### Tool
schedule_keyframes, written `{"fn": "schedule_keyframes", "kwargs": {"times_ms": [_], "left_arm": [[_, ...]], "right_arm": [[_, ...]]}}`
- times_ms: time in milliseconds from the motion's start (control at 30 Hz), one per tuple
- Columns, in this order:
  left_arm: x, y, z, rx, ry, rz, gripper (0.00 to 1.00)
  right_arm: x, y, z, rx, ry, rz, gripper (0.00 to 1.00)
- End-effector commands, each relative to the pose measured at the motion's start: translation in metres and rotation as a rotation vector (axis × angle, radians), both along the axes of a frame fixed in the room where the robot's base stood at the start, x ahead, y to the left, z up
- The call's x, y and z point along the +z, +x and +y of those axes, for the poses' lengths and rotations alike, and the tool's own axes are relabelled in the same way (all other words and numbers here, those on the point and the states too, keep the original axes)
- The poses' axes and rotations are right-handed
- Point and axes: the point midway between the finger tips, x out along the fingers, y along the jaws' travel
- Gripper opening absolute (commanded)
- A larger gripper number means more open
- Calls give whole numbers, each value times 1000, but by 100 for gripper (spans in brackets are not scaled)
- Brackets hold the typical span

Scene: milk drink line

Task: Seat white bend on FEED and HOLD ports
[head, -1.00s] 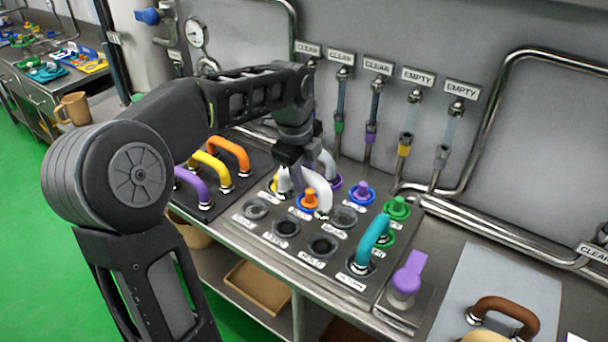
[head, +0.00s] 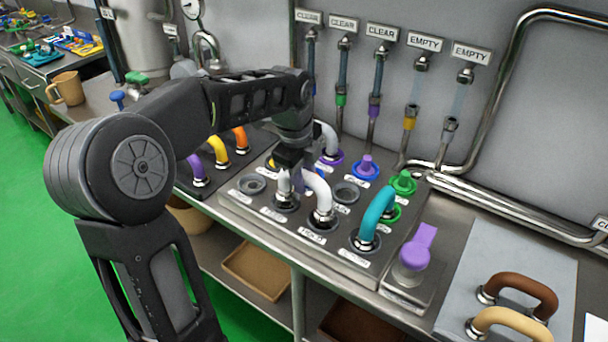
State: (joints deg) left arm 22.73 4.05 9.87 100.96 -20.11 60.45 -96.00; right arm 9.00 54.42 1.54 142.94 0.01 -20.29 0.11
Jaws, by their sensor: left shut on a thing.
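The white bend (head: 316,186) stands in my left gripper (head: 291,168), which is shut on it from above. Its two metal ends are at the two middle ports of the front row on the port panel (head: 272,216). The right end (head: 322,217) looks down on its port; I cannot tell if either end is fully seated. The port labels are too small to read surely. The gripper and bend hide part of the row behind. My right gripper is not in view.
A teal bend (head: 376,216) stands close at the right, and another white bend (head: 329,139) behind. An open port (head: 250,184) lies at the left. A purple valve handle (head: 418,246) stands beside the panel. Brown (head: 530,291) and tan bends (head: 512,323) lie at the right.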

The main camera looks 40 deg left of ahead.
Motion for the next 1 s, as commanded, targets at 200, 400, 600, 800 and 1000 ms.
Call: {"fn": "schedule_keyframes", "kwargs": {"times_ms": [200, 400, 600, 800, 1000], "left_arm": [[-18, 1, 0, 0, 1, -3, 0], [-23, 1, 0, 0, 1, -3, 0], [-23, 1, 0, 0, 1, -3, 0], [-23, 1, 0, 0, 1, -3, 37], [-23, 0, 0, 0, 0, -1, 53]], "right_arm": [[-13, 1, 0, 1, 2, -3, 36], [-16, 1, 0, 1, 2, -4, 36], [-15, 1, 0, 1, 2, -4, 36], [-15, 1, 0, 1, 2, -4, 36], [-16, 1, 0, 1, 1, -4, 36]]}}
